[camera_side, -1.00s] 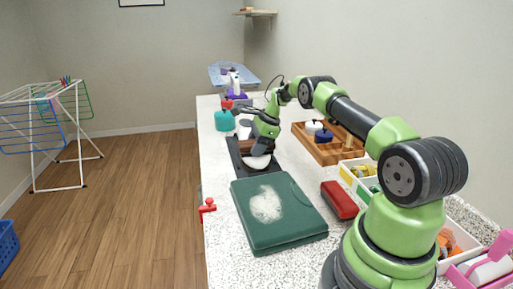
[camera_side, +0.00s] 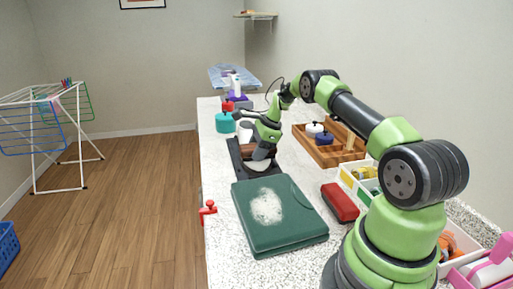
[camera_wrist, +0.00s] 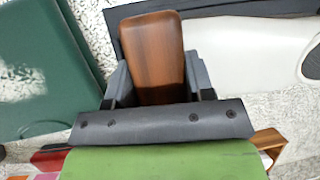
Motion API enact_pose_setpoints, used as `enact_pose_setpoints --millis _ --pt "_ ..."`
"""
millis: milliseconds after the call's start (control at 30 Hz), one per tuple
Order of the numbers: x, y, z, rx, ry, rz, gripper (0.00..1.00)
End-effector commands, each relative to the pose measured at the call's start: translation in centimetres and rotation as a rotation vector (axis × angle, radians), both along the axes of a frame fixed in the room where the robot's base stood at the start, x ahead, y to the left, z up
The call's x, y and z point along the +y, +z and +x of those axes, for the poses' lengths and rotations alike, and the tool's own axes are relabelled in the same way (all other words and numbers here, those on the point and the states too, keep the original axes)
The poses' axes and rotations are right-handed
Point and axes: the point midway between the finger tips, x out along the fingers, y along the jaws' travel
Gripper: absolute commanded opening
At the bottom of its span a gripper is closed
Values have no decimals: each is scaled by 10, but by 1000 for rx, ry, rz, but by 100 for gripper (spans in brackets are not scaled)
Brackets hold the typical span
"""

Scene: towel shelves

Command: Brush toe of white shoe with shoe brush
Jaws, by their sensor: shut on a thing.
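My gripper (camera_side: 262,145) is shut on the brown wooden shoe brush (camera_side: 257,153), low over the near end of the dark mat (camera_side: 238,160). In the wrist view the brush (camera_wrist: 155,55) lies between the jaws (camera_wrist: 155,85), its bristles hidden beneath it. The white shoe (camera_side: 258,166) is on the mat, its toe partly covered by the brush and gripper in the side view. In the wrist view the shoe (camera_wrist: 250,55) lies just right of the brush. I cannot tell whether the bristles touch the toe.
A green folded case or cloth (camera_side: 280,225) with a white patch lies nearer than the mat. A red brush-like block (camera_side: 340,203) lies to its right.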

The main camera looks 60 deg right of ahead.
Motion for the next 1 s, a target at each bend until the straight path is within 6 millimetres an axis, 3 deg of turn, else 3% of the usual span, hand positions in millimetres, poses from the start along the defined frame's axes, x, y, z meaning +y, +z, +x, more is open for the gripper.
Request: enact_pose_setpoints --millis 533,1000 --pt "9 -3 -9 6 -3 0 30" --pt "-7 -1 6 2 -1 -5 30"
